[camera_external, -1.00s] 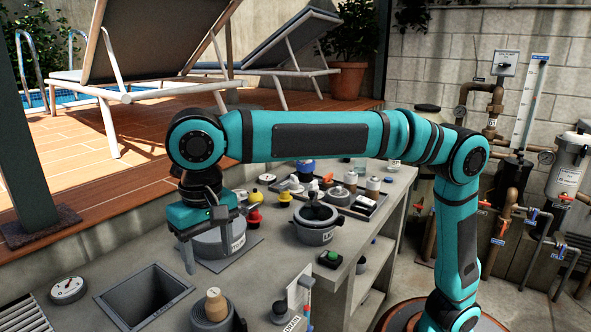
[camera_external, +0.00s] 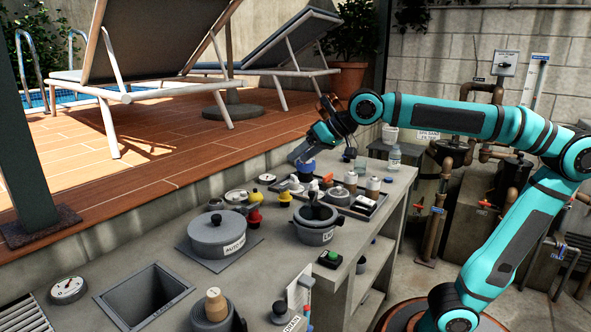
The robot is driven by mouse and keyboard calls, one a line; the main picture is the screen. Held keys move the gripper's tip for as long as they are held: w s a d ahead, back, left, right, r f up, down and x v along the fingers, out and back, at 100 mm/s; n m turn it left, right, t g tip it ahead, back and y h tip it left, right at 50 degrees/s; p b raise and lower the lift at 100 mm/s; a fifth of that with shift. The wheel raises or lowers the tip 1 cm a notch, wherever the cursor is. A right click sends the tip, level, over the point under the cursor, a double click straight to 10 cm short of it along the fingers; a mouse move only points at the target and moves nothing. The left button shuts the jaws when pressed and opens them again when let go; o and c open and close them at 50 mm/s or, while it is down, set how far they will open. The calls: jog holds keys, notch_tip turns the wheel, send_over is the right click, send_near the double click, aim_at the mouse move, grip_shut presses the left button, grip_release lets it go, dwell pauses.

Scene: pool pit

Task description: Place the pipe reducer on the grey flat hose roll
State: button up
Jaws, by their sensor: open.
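My gripper (camera_external: 301,155) is open at the far end of the counter, just above and beside a blue item (camera_external: 307,170). The picture is too small to tell whether they touch. A grey round roll (camera_external: 228,321) at the near edge looks like the grey flat hose roll, partly cut off by the frame. A tan, stepped piece (camera_external: 213,296) stands upright on it and may be the pipe reducer; its shape is too small to be sure. My gripper is far from both.
A grey lidded pot (camera_external: 217,238) sits on a flat plate mid-counter, with a dark-lidded pot (camera_external: 316,222) to its right. A tray (camera_external: 368,212) holds several small items. A square sink opening (camera_external: 143,297) lies at front left.

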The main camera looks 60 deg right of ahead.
jog(key=s+d+f+t+h, duration=0.1)
jog(key=s+d+t+h, duration=0.1)
jog(key=s+d+t, duration=0.2)
jog(key=s+d+f+t+h, duration=0.2)
jog(key=s+d+t, duration=0.2)
jog(key=s+d, duration=0.7)
jog(key=d, duration=0.5)
jog(key=shift+s+d+f+n, duration=0.15)
jog(key=shift+d+f+n, duration=0.1)
jog(key=shift+d+n, duration=0.15)
